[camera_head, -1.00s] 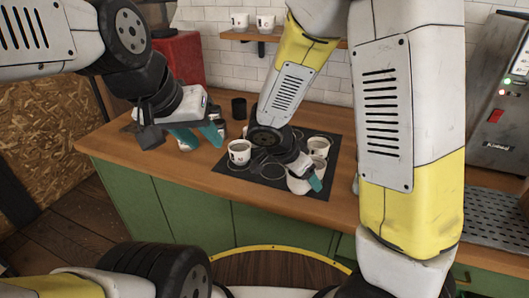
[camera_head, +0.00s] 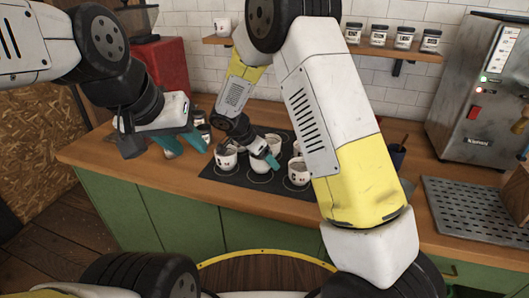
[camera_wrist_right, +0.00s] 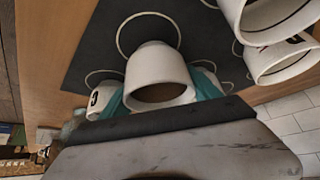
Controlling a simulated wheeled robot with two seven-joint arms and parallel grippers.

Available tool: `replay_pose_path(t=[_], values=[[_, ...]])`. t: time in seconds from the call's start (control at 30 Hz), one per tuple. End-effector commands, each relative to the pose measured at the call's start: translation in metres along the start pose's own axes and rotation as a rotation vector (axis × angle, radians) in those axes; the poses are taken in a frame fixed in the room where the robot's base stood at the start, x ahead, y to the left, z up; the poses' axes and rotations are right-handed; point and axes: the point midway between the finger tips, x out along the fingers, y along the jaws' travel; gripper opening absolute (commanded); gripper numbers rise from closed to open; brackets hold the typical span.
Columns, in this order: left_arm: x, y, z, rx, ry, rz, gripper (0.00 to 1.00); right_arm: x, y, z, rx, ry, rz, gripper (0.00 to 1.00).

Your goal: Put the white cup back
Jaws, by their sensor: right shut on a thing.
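A dark mat (camera_head: 222,180) with pale ring outlines lies on the wooden counter, also seen in the wrist view (camera_wrist_right: 92,45). My right gripper (camera_head: 265,162) is over the mat. In the wrist view its teal fingers close on the sides of a white cup (camera_wrist_right: 158,68), whose dark opening faces the camera. I cannot tell whether this cup touches the mat. Other white cups stand near it: one to the left (camera_head: 226,158), one to the right (camera_head: 299,171), others partly hidden behind. My left gripper (camera_head: 184,146) is open and empty above the counter's left part.
A wall shelf (camera_head: 420,55) carries a white cup (camera_head: 223,27) and several labelled jars (camera_head: 404,38). A steel machine (camera_head: 476,95) and a drip grate (camera_head: 475,208) are at the right. Dark small containers (camera_head: 203,132) stand behind the left gripper.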

Motion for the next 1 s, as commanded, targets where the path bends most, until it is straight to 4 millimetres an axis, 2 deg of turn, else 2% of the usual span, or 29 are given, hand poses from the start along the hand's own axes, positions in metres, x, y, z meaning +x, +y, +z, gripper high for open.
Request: replay_pose_path(t=[0.1, 0.47, 0.5, 0.57, 0.6, 0.87, 1.0], values=[[0.0, 0.0, 0.0, 0.0, 0.0, 0.0, 0.36, 0.0129, 0.0003, 0.0081, -0.002, 0.001, 0.001, 0.02], [0.0, 0.0, 0.0, 0.0, 0.0, 0.0, 0.36, 0.016, 0.0, 0.0105, 0.001, 0.0, -0.001, 0.02], [0.0, 0.0, 0.0, 0.0, 0.0, 0.0, 0.36, 0.0161, 0.0002, 0.0107, 0.001, 0.0, -0.001, 0.77], [0.0, 0.0, 0.0, 0.0, 0.0, 0.0, 0.36, 0.0161, 0.0003, 0.0106, 0.001, 0.0, -0.001, 0.89], [0.0, 0.0, 0.0, 0.0, 0.0, 0.0, 0.36, 0.0161, 0.0003, 0.0106, 0.001, 0.0, -0.001, 0.93], [0.0, 0.0, 0.0, 0.0, 0.0, 0.0, 0.36, 0.0159, 0.0004, 0.0104, 0.001, 0.0, 0.0, 0.93], [0.0, 0.0, 0.0, 0.0, 0.0, 0.0, 0.36, 0.0094, -0.0002, 0.0087, 0.001, 0.0, -0.002, 0.93]])
